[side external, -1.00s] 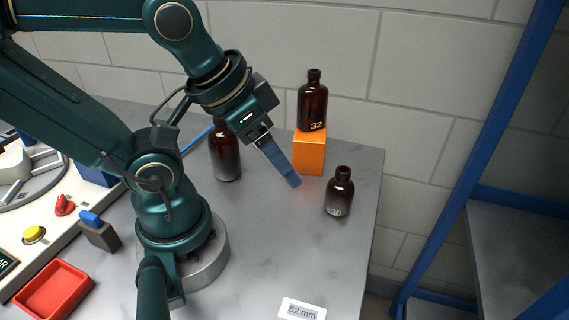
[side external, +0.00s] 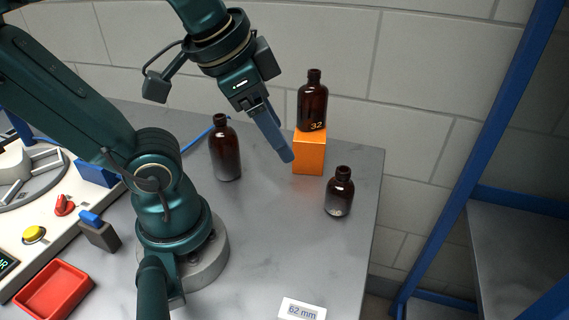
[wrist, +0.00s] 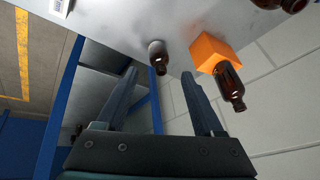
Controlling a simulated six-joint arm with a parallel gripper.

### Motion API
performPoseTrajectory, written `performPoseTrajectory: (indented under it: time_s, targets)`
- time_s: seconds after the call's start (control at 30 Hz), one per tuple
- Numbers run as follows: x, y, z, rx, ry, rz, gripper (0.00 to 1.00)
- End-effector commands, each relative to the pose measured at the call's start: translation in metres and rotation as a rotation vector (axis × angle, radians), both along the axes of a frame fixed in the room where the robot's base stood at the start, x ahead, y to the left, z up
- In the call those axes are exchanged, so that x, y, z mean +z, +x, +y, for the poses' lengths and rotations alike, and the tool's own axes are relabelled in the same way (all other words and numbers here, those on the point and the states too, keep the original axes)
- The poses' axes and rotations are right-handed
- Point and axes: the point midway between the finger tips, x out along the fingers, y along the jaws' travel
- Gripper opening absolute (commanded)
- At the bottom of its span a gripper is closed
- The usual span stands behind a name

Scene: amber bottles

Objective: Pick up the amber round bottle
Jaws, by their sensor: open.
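Several brown amber bottles are in view, all rounded. A small, short one (side external: 339,194) stands upright on the grey table, near its right edge. A larger one marked 32 (side external: 312,103) stands on an orange block (side external: 308,155). A tall one (side external: 225,152) stands farther left. My gripper (side external: 286,156) is in the air, up and left of the small bottle, its tips in front of the orange block in the picture. In the wrist view my gripper (wrist: 159,76) is open, and the small bottle (wrist: 158,58) appears between its fingers, beyond the tips. Nothing is held.
The wall is close behind the bottles. A blue-framed shelf (side external: 510,215) stands off the table's right edge. A white 62 mm card (side external: 301,309) lies at the front. A red tray (side external: 53,290) and a control panel (side external: 45,232) are at left. The table's front middle is clear.

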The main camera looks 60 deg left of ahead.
Motion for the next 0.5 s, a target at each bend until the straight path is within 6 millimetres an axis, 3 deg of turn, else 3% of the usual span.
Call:
performPoseTrajectory:
  time_s: [0.17,0.3,0.5]
  targets:
    - [-0.017,0.01,0.026,-0.354,0.363,0.094,0.69]
    - [-0.02,0.029,0.045,-0.716,0.72,0.176,0.69]
    - [-0.011,0.069,0.048,-1.222,1.239,0.281,0.69]
